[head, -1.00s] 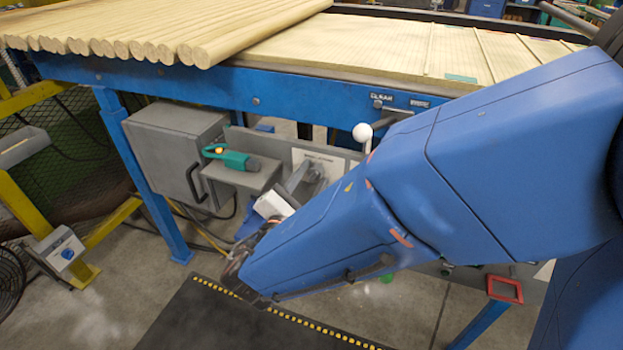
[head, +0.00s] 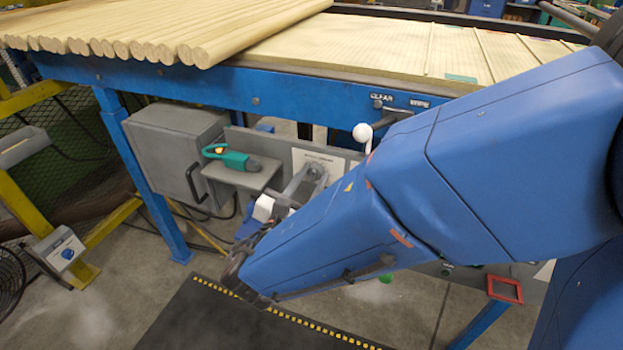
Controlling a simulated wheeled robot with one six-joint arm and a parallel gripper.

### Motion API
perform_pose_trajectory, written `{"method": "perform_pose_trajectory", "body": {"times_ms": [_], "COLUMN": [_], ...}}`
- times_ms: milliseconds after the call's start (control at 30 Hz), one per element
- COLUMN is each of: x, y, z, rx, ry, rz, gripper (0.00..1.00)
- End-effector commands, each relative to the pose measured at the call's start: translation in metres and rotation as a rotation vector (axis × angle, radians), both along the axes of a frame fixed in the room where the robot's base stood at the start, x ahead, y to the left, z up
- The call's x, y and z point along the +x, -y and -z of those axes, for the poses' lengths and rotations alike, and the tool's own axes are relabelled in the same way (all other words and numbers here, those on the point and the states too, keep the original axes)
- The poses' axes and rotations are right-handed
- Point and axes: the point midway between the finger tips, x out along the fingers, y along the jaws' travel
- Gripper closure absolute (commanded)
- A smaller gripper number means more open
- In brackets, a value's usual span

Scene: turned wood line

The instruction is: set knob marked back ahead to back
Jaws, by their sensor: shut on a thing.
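My gripper (head: 306,180) shows only partly, as grey fingers beyond my blue arm, reaching the grey panel under the table. The fingers are at the panel just below a white label plate (head: 308,158), whose print is too small to read. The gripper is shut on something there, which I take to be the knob. The knob itself is hidden by the fingers and arm, so its marks and pointing direction cannot be seen. A white part (head: 264,208) of my wrist shows left of the fingers.
A white-ball lever (head: 362,132) stands close above my arm. A teal tool (head: 232,158) lies on a grey shelf beside a grey box (head: 180,145). Wooden rods (head: 150,35) lie on the blue-framed table (head: 200,88). A black mat (head: 215,320) covers the floor below.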

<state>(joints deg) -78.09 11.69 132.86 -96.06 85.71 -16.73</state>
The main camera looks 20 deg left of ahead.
Motion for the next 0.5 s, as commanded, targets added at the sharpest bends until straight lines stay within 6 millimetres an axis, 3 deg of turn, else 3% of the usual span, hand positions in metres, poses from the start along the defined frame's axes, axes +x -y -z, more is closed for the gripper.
{"method": "perform_pose_trajectory", "body": {"times_ms": [500], "x": [-0.0002], "y": [0.0001], "z": [0.0005], "rx": [-0.446], "ry": [-0.036], "rz": [0.0], "gripper": [0.95]}}
